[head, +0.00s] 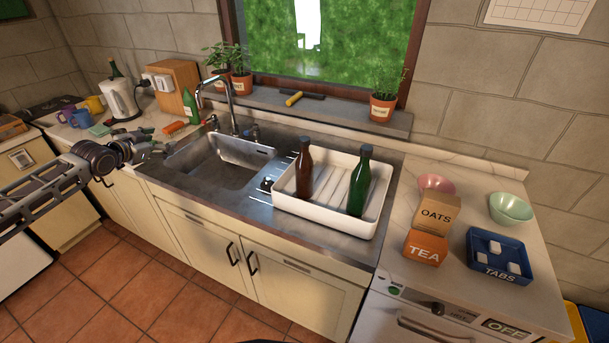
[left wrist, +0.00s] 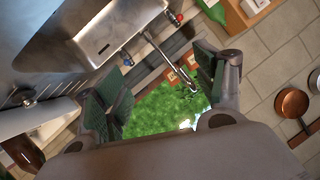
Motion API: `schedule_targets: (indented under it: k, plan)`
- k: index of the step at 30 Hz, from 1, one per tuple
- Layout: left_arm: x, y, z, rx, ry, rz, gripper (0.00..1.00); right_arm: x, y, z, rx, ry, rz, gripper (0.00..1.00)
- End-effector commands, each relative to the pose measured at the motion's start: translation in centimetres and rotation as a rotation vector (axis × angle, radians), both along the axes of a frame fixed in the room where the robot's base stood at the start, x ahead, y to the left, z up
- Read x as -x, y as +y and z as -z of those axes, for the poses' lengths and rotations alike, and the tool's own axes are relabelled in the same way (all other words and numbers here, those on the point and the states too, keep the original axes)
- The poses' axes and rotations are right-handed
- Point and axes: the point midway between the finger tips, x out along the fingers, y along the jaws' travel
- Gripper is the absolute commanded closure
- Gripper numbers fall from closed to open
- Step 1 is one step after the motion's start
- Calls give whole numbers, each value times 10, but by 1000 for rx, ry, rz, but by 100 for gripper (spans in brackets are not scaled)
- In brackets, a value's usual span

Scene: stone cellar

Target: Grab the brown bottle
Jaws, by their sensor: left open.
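The brown bottle (head: 304,175) stands upright in the left part of a white tray (head: 318,220) on the steel drainboard, right of the sink basin. A green bottle (head: 358,183) stands upright in the same tray, to its right. My left gripper (head: 158,148) is at the left, near the left end of the sink, well apart from the brown bottle. In the left wrist view its fingers (left wrist: 158,78) are spread with nothing between them. A dark brown shape at that view's lower left edge is cut off; I cannot tell if it is the bottle. My right gripper is not in view.
The sink basin (head: 222,160) and curved tap (head: 230,105) lie between my left gripper and the tray. A kettle (head: 121,100), mugs and another green bottle (head: 190,107) stand at the back left. Boxes (head: 437,213), bowls (head: 511,208) and a blue tray (head: 500,260) stand at the right.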

Motion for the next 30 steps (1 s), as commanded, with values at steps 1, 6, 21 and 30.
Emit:
schedule_targets:
  k: [1,6,21,30]
  plan:
    - [5,-17,-2,18,13,28,30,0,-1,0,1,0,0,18]
    - [25,-75,-1,97,72,126,30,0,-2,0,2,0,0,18]
    - [105,-236,3,331,266,434,30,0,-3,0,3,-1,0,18]
    - [133,-273,0,386,325,539,30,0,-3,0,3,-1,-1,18]
